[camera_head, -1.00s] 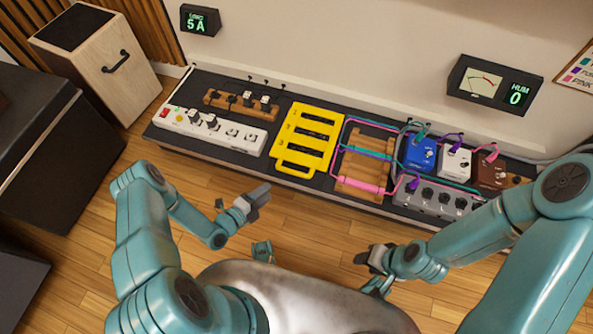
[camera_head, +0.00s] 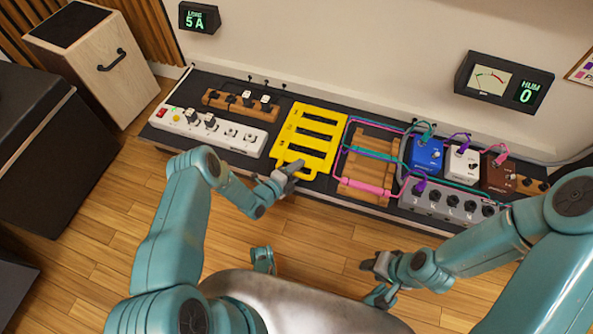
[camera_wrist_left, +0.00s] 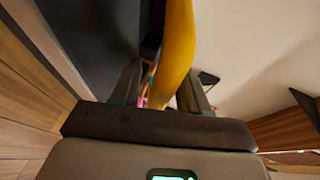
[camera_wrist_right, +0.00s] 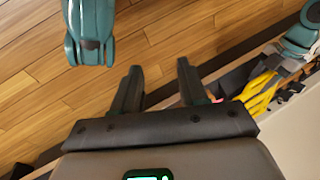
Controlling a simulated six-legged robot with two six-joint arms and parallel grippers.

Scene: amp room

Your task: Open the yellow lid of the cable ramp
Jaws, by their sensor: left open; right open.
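The yellow lid (camera_head: 319,128) of the cable ramp lies flat on the dark board, with several dark slots and a handle loop at its front edge. My left gripper (camera_head: 290,172) is at that front handle, with its jaws open. In the left wrist view a yellow bar of the lid (camera_wrist_left: 178,50) runs between the two open fingers (camera_wrist_left: 168,90); whether they touch it I cannot tell. My right gripper (camera_head: 374,264) is open and empty above the floor, well away from the lid. The right wrist view shows its fingers (camera_wrist_right: 160,85) apart and the yellow lid (camera_wrist_right: 262,90) at the right.
A white power strip (camera_head: 215,130) lies left of the lid. A wooden block (camera_head: 368,165) with coloured cables lies right of it, then blue (camera_head: 426,155), white and brown pedals and a grey box (camera_head: 445,202).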

